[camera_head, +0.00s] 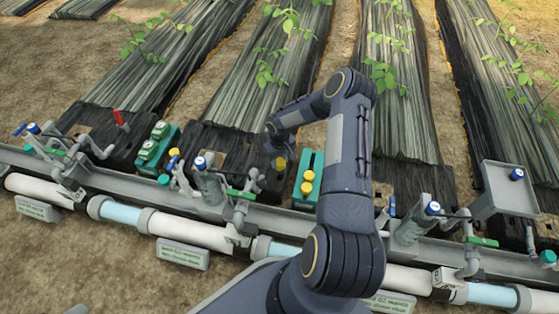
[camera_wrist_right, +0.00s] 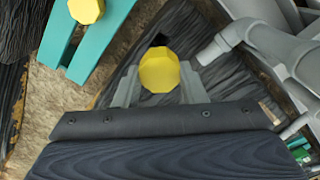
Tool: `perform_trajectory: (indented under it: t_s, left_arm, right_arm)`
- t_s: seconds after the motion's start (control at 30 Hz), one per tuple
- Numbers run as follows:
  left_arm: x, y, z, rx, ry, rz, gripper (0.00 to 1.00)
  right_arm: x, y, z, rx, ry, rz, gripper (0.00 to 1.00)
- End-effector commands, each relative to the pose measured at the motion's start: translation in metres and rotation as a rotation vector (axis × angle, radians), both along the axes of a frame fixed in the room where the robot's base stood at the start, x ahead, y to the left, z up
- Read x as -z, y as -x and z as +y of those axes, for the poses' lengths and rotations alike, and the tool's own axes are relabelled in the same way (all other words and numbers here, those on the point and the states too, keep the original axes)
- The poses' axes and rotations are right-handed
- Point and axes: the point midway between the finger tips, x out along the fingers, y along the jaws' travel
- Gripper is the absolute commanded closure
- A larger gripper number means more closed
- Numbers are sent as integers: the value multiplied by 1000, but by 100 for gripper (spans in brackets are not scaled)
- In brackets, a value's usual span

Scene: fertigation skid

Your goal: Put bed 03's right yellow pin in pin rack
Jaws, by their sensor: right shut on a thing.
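My right gripper (camera_wrist_right: 160,88) is shut on a yellow pin (camera_wrist_right: 160,68), whose faceted head shows between the two grey fingers. In the head view the held yellow pin (camera_head: 281,163) shows below the end of my right arm, over the dark ground, just left of a teal rack (camera_head: 317,162). That rack holds two yellow pins, a nearer one (camera_head: 307,188) and a farther one (camera_head: 309,175). In the right wrist view the teal rack (camera_wrist_right: 58,42) is at upper left, apart from the held pin, with one yellow head on it. The held pin's lower end is hidden. My left gripper is out of view.
A second teal rack with pale green tops (camera_head: 150,150) stands to the left. A grey rail (camera_head: 120,182) with valves and pipes runs along the front. Grey pipework (camera_wrist_right: 250,40) is close to the right of the gripper. My right arm covers part of the middle bed.

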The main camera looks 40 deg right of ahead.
Motion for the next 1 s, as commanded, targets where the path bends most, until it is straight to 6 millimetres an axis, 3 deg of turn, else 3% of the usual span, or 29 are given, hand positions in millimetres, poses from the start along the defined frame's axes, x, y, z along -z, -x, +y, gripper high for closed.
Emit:
perform_trajectory:
  t_s: [0.03,0.1,1.0]
  left_arm:
    - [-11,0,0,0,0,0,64]
    - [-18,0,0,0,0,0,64]
    - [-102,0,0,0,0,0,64]
  right_arm:
    - [-15,0,0,-1,1,-1,84]
    - [-26,-1,0,0,1,-2,84]
    - [-161,-1,0,-1,1,-2,84]
